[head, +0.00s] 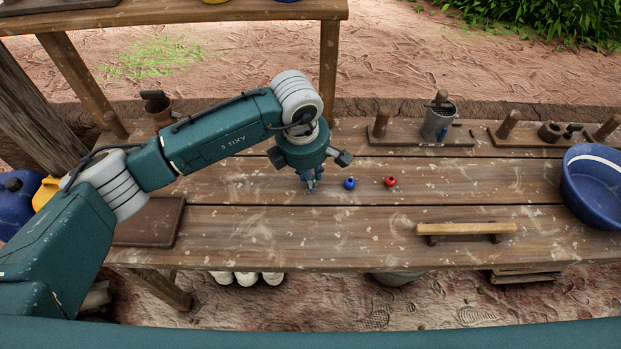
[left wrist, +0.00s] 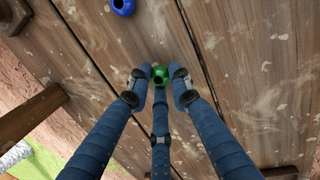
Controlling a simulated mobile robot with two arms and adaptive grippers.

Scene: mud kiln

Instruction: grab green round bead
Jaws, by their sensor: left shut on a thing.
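The green round bead (left wrist: 159,77) shows in the left wrist view between the fingertips of my left gripper (left wrist: 160,76). The blue fingers are shut on it, low at the wooden table top. I cannot tell whether the bead still touches the wood. In the head view my left gripper (head: 311,184) points down at the middle of the table, and its fingers hide the bead. My right gripper is not in view.
A blue bead (head: 349,183) and a red bead (head: 390,182) lie right of my gripper on the table (head: 300,238). A wooden bar (head: 466,229) and a blue basin (head: 592,190) are farther right. Wooden racks (head: 420,136) line the back edge.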

